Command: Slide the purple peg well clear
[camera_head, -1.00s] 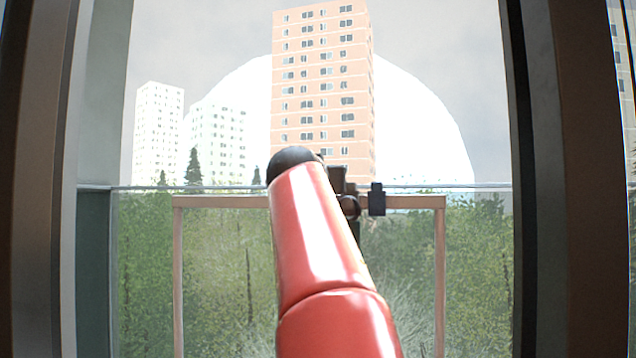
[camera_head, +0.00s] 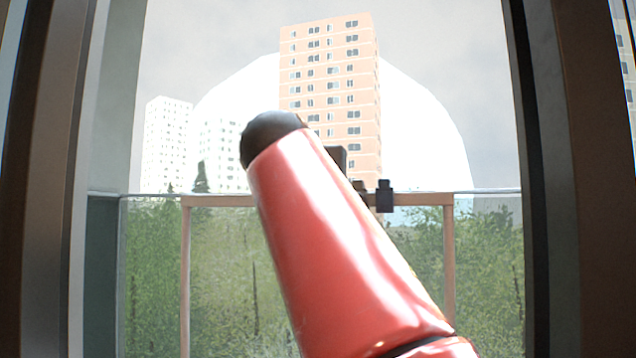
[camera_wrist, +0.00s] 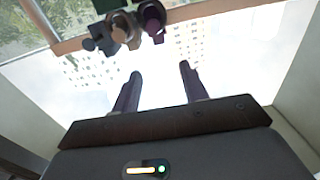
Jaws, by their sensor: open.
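The purple peg (camera_wrist: 153,20) shows near the top of the wrist view, beside a wooden bar (camera_wrist: 215,12). Next to it on the left are a tan round piece (camera_wrist: 124,32) and a dark grey piece (camera_wrist: 101,40). My gripper (camera_wrist: 160,71) is open, with its two dark fingers spread below the peg in the picture. Nothing is between the fingers, and they are apart from the peg. In the head view my red arm covers the middle of the wooden frame (camera_head: 450,265). The purple peg cannot be made out there, and my gripper is hidden.
A small dark block (camera_head: 385,196) sits at the frame's top bar, right of my arm. A glass balcony railing (camera_head: 490,193) runs behind, with greenery and tower blocks beyond. Dark upright posts (camera_head: 575,150) stand at both sides.

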